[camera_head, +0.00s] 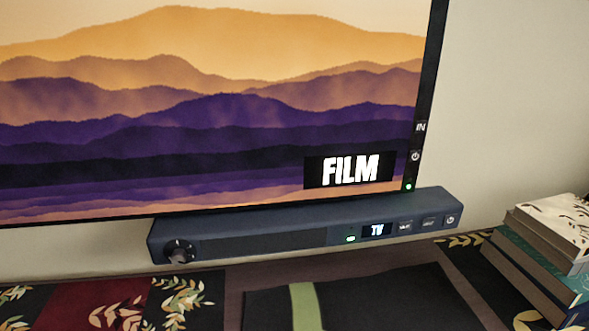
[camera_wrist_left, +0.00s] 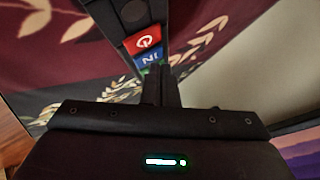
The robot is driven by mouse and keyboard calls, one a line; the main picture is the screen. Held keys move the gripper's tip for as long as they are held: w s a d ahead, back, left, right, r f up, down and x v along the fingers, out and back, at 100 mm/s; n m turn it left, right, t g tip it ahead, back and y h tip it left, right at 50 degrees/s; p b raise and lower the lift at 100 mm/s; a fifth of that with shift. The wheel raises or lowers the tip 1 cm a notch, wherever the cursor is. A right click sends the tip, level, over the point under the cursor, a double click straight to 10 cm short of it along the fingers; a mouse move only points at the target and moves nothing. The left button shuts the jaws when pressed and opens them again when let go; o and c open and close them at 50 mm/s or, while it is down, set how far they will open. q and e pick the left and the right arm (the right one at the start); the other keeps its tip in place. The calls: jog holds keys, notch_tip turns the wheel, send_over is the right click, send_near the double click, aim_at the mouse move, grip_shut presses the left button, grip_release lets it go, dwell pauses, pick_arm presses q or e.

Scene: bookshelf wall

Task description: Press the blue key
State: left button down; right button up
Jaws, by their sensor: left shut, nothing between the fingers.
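In the left wrist view a dark remote-like strip (camera_wrist_left: 109,22) carries a blue key (camera_wrist_left: 149,57) marked "IN". A red key (camera_wrist_left: 145,42) with a power symbol sits just above it. A sliver of a green key (camera_wrist_left: 148,70) shows just below, mostly hidden by my fingers. My left gripper (camera_wrist_left: 162,70) is shut and empty, its tips right by the lower edge of the blue key. I cannot tell whether they touch. My right gripper is in neither view.
The head view shows a large screen (camera_head: 200,120) reading "FILM", and a soundbar (camera_head: 260,243) with a "TV" display below it. Books (camera_head: 545,245) are stacked at the right. A dark flat item with a green band (camera_head: 306,305) lies in front. Patterned cloth or covers surround the strip.

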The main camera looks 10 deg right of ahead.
pick_arm(q)
jog(key=shift+f, duration=0.2)
dwell(0.6)
jog(key=shift+r, duration=0.1)
jog(key=shift+r+p, duration=0.65)
jog(key=shift+p, duration=0.2)
